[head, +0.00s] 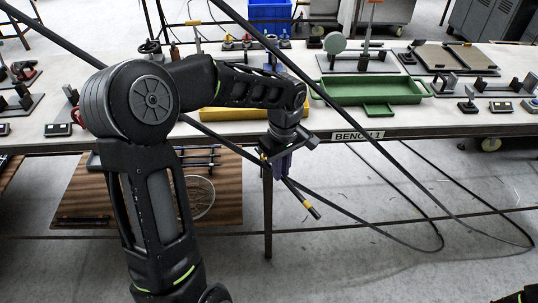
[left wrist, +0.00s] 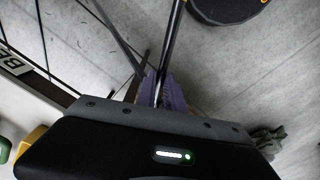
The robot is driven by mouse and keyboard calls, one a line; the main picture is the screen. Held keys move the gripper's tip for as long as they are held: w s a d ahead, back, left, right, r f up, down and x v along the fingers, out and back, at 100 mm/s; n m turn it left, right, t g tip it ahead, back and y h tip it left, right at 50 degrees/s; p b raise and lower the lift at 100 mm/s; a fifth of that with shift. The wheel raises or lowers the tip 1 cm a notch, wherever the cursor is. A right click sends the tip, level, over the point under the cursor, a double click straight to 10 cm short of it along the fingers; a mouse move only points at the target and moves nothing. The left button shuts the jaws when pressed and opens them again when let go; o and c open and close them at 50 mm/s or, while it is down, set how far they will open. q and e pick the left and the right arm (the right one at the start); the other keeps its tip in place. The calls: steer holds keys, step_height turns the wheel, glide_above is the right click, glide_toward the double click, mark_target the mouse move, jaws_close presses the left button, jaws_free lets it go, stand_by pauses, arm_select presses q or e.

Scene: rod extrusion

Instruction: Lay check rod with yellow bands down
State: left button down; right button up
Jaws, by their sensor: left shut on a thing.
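My left gripper (head: 281,167) hangs in front of the bench's front edge, below the top's level, with its purple fingers shut on a thin dark rod. The check rod (head: 297,194) slants down to the right from the fingers, and a yellow band shows near its lower dark end. Another yellow patch shows near the upper side of the fingers. In the left wrist view the rod (left wrist: 174,42) runs up the picture from between the purple fingers (left wrist: 160,92). The part inside the fingers is hidden. My right gripper is not in view.
The bench (head: 440,122) carries a green tray (head: 375,108), a yellow tray (head: 215,114) partly behind my arm, and several small fixtures. A blue crate (head: 269,14) stands behind. Long dark cables or rods cross the view. Floor shows in front of the bench at right.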

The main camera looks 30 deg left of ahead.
arm_select(q)
steer(key=w+d+f+m, duration=0.1)
steer(key=d+f+m, duration=0.8)
steer(key=f+m, duration=0.4)
steer(key=shift+w+d+f+m, duration=0.3)
steer(key=shift+d+f, duration=0.1)
steer(key=shift+f, duration=0.15)
